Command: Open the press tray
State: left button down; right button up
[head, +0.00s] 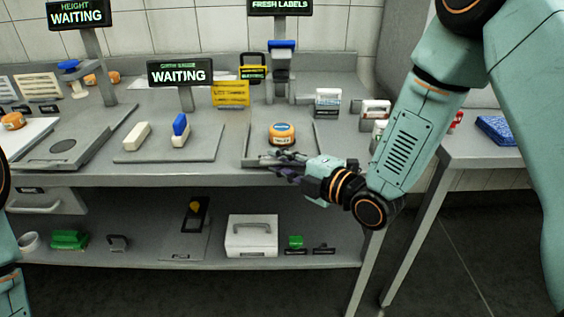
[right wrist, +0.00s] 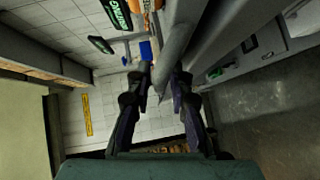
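The press tray (head: 252,139) is a flat grey tray on the bench top, under the press stand. An orange cheese wheel (head: 282,139) with a blue top label sits on it. My right gripper (head: 273,163) is at the tray's front edge, its dark fingers pointing left. In the right wrist view, the fingers (right wrist: 163,76) are apart, on either side of a grey bar-like edge (right wrist: 178,40). A gap shows beside the left finger, and no firm contact is visible. My left gripper is out of view; only bits of its arm show at the left edge.
The press stand (head: 281,75) rises behind the tray. A white case (head: 251,237) is on the lower shelf. A side table (head: 480,150) stands at right, beyond a gap.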

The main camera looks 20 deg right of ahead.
jog(key=shift+s, duration=0.1)
jog(key=v, duration=0.7)
dwell(0.4)
jog(key=shift+s+d, duration=0.1)
jog(key=s+d+f+m+g+h, duration=0.1)
jog(key=s+f+m+g+h, duration=0.25)
jog(key=f+m, duration=0.45)
jog(key=s+d+f+m+g+h, duration=0.1)
jog(key=s+f+m+g+h, duration=0.2)
jog(key=f+m, duration=0.55)
jog(key=s+f+m+g, duration=0.3)
jog(key=s+f, duration=0.3)
jog(key=s, duration=0.6)
jog(key=s+d+f+m+g+h, duration=0.1)
jog(key=s+f+m+g, duration=0.2)
jog(key=s, duration=0.9)
notch_tip(320, 180, down, 3)
jog(key=shift+r+g, duration=0.1)
jog(key=shift+g, duration=0.75)
jog(key=shift+w+h, duration=0.1)
jog(key=shift+h, duration=0.25)
